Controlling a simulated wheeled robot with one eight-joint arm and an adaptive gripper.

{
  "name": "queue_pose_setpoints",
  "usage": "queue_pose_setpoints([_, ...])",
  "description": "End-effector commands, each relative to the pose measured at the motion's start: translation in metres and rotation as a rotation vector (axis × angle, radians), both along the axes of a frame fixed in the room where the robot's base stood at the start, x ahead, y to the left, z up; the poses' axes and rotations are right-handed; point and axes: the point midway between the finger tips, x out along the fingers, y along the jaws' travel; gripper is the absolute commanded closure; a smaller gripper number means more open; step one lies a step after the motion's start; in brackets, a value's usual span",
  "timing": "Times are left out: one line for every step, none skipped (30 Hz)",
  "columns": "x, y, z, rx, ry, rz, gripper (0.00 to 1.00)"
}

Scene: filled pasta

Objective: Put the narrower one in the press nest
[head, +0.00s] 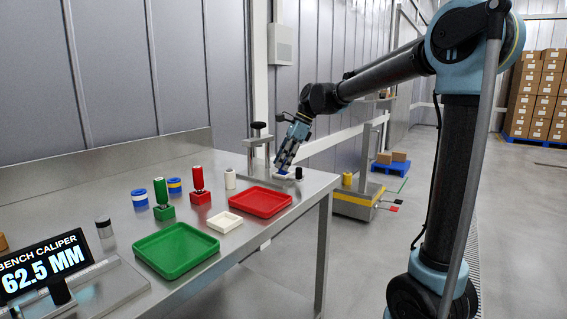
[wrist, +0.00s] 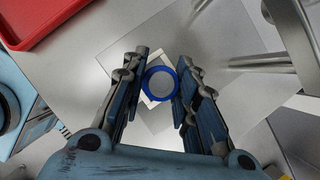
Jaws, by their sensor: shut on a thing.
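My gripper (head: 284,168) is at the far right end of the steel bench, beside the press (head: 257,143) with its black knob. In the wrist view my gripper (wrist: 160,86) is shut on a round piece (wrist: 160,84) with a blue rim and a grey centre. Under the piece a pale square block (wrist: 150,101) partly shows; I cannot tell whether the piece touches it.
The bench caliper (head: 42,266) reads 62.5 MM.

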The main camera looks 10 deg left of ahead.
Motion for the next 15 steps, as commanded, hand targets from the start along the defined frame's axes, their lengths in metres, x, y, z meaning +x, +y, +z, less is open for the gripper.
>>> queue_pose_setpoints([0.0002, -0.0001, -0.0008, 0.000, 0.000, 0.000, 1.00])
queue_pose_setpoints([0.0001, -0.0001, -0.0015, 0.000, 0.000, 0.000, 1.00])
queue_pose_setpoints([0.0003, -0.0002, -0.0018, 0.000, 0.000, 0.000, 0.68])
queue_pose_setpoints([0.0004, -0.0004, -0.0017, 0.000, 0.000, -0.001, 0.61])
queue_pose_setpoints([0.0004, -0.0004, -0.0017, 0.000, 0.000, -0.001, 0.55])
queue_pose_setpoints([0.0005, -0.0005, -0.0017, 0.000, 0.000, -0.001, 0.53])
queue_pose_setpoints([0.0005, -0.0006, -0.0016, 0.000, 0.000, -0.001, 0.53])
queue_pose_setpoints([0.0005, -0.0007, -0.0016, 0.000, 0.000, -0.001, 0.53])
queue_pose_setpoints([0.0006, -0.0007, -0.0016, 0.000, 0.000, -0.001, 0.53])
queue_pose_setpoints([0.0006, -0.0007, -0.0016, 0.000, 0.000, -0.001, 0.53])
queue_pose_setpoints([0.0006, -0.0009, -0.0015, 0.000, 0.000, -0.001, 0.53])
queue_pose_setpoints([0.0006, -0.0009, -0.0015, 0.000, 0.000, -0.001, 0.53])
queue_pose_setpoints([0.0007, -0.0009, -0.0014, 0.000, 0.000, -0.001, 0.53])
queue_pose_setpoints([0.0007, -0.0010, -0.0015, 0.000, 0.000, -0.001, 0.53])
queue_pose_setpoints([0.0006, -0.0010, -0.0011, 0.000, 0.000, -0.001, 0.53])
